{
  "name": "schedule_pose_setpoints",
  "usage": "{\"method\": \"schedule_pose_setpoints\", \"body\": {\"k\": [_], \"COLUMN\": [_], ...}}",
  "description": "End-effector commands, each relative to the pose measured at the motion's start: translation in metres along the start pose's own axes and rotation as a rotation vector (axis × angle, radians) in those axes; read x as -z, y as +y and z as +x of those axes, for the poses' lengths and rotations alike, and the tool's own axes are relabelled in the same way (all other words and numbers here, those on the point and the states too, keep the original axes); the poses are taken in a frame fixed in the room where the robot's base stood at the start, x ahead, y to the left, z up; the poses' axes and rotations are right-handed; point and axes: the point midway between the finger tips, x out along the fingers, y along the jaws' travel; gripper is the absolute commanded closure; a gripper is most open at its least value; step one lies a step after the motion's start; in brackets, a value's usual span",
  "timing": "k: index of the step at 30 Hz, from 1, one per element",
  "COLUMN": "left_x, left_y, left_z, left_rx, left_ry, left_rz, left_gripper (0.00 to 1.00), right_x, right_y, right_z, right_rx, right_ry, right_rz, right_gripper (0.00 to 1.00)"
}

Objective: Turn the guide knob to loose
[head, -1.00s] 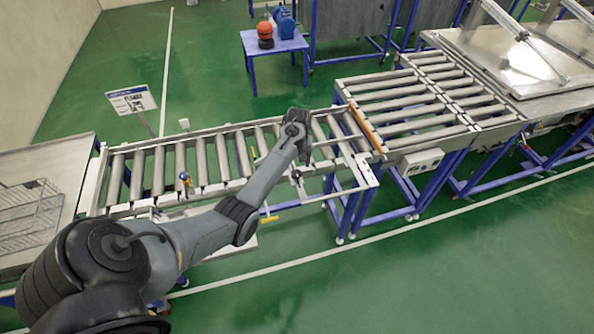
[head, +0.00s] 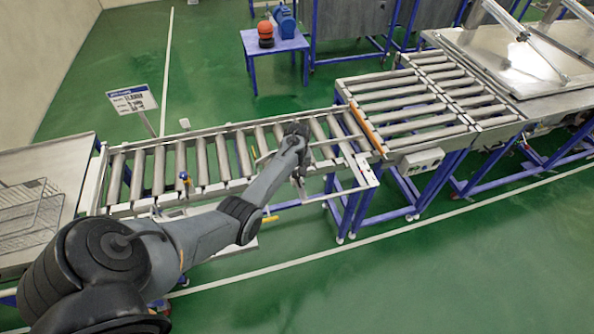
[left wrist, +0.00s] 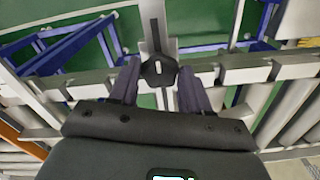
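The guide knob, a black knob (left wrist: 159,71) with a small white mark, shows in the left wrist view on a metal rail, with a dark bar extending up from it. My left gripper (left wrist: 159,84) is open, with one dark finger on each side of the knob. Narrow gaps seem to remain between fingers and knob; contact cannot be told. In the head view my left gripper (head: 299,188) is at the front rail of the roller conveyor (head: 222,158), near its right end. My arm hides the knob there. My right gripper is not in view.
A blue-topped knob (head: 184,176) and a yellow handle (head: 270,219) sit along the conveyor's front side. A wider roller table (head: 405,105) with a grey control box (head: 421,160) adjoins at right. A sign (head: 132,99) stands behind. The green floor in front is clear.

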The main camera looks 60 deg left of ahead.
Motion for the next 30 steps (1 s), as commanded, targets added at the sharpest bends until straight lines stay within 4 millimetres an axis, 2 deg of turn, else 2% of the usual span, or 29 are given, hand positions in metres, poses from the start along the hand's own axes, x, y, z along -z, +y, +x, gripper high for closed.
{"method": "schedule_pose_setpoints", "body": {"k": [1,6,7,19,30], "left_x": [0.0,0.0,0.0,0.0,0.0], "left_y": [0.0,0.0,0.0,0.0,0.001], "left_z": [0.0,0.0,0.0,-0.002,-0.002], "left_rx": [0.0,0.0,0.0,0.001,0.004], "left_ry": [0.0,0.0,0.0,-0.001,-0.002], "left_rz": [0.0,0.0,0.0,-0.087,-0.386], "left_gripper": [0.61,0.87,0.88,0.88,0.88], "right_x": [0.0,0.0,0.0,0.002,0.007], "right_y": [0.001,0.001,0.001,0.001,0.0], "right_z": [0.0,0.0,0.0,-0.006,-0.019], "right_rx": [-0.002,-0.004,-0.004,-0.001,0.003], "right_ry": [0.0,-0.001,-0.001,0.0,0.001], "right_rz": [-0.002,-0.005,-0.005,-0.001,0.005], "right_gripper": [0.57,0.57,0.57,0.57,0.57]}}
